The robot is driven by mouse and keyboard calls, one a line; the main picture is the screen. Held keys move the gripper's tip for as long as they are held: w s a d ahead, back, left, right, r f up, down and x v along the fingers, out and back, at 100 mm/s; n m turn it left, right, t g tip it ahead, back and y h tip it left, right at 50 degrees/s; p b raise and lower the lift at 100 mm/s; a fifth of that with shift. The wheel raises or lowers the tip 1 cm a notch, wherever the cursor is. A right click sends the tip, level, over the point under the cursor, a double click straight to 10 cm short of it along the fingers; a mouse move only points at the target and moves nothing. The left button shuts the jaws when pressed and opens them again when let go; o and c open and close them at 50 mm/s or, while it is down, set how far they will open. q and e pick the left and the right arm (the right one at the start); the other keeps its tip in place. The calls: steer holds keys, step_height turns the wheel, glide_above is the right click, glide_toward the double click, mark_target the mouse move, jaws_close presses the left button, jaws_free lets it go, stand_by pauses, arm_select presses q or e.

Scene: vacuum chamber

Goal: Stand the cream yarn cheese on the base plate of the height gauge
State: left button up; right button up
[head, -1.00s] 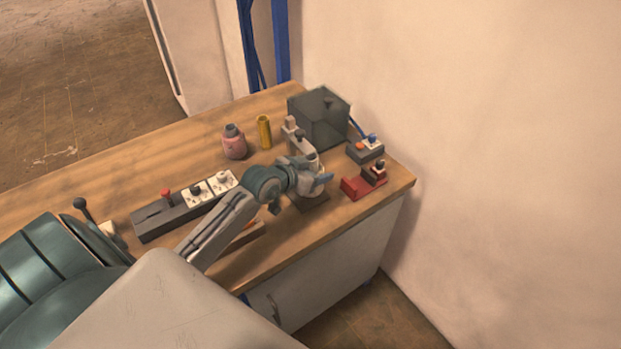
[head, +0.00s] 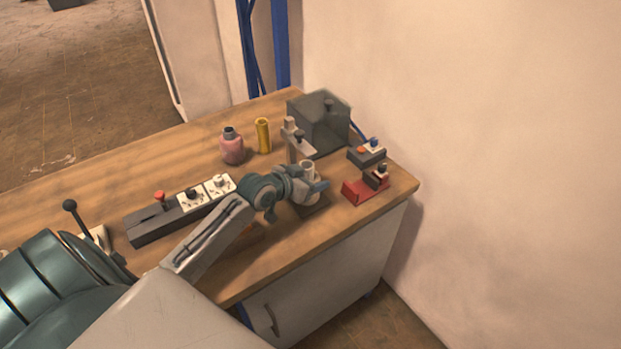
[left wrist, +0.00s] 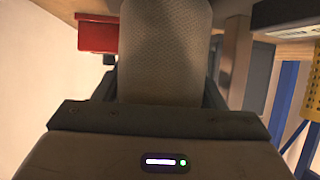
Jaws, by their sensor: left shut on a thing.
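My left gripper (head: 312,186) is shut on the cream yarn cheese (head: 307,168), a pale upright cylinder with a hollow top. In the left wrist view the cheese (left wrist: 165,50) fills the middle between the fingers, its woven side close to the camera. The height gauge's dark base plate (head: 316,208) shows below and in front of the gripper; its upright post (head: 293,150) stands just behind. The cheese is over the plate, but its lower end is hidden by the gripper, so I cannot tell whether it touches. My right gripper is not in view.
A red stand (head: 362,191) and a dark control box (head: 366,155) are close on the right. A dark translucent box (head: 319,122), a yellow tube (head: 263,135) and a pink bottle (head: 232,148) stand behind. A switch strip (head: 180,208) lies left.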

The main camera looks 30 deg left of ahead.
arm_select(q)
steer(key=o, duration=0.8)
steer(key=shift+f, duration=0.1)
steer(key=shift+r, duration=0.2)
steer(key=p+v, duration=1.1)
steer(key=v, duration=0.1)
